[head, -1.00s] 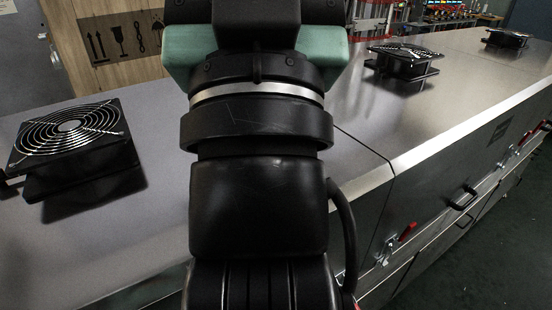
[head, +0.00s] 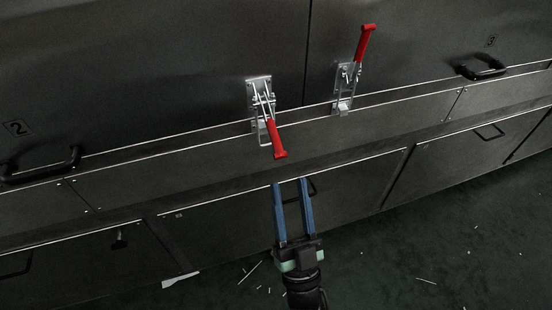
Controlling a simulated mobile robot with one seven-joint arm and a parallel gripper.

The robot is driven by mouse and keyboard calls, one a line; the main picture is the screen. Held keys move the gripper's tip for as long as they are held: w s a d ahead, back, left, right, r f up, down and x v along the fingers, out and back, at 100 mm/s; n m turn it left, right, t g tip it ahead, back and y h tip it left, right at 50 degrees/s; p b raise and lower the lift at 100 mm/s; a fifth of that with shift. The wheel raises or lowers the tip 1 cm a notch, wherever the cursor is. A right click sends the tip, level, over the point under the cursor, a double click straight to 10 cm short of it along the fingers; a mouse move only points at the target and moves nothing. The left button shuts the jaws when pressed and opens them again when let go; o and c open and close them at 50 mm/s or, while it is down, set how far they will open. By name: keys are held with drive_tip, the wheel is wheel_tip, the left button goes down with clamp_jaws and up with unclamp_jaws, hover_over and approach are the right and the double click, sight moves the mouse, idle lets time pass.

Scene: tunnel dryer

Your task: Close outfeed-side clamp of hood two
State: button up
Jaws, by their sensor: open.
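A metal toggle clamp (head: 260,105) is mounted on the dark hood marked 2, left of the vertical seam. Its red handle (head: 276,139) points down and slightly right, its tip standing out over the lower ledge. Whether its hook is engaged is too small to tell. A second clamp (head: 346,84) sits right of the seam, on the hood marked 3, with its red handle (head: 366,42) pointing up. My gripper (head: 291,182) has two long blue fingers, spread apart and empty. It is below the first clamp's red handle in the picture, and appears apart from it.
A black hood handle (head: 42,165) is at the left, another (head: 482,68) at the upper right. The green floor (head: 400,250) has scattered white slivers.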

sight(278, 153)
drive_tip(key=x, duration=0.6)
drive_tip(key=a+f+x, duration=0.1)
drive_tip(key=x, duration=0.2)
drive_tip(key=shift+w+a+r, duration=0.1)
drive_tip(key=shift+w+r, duration=0.15)
drive_tip(key=shift+w, duration=0.3)
drive_tip(key=shift+c, duration=0.3)
clamp_jaws()
idle(0.9)
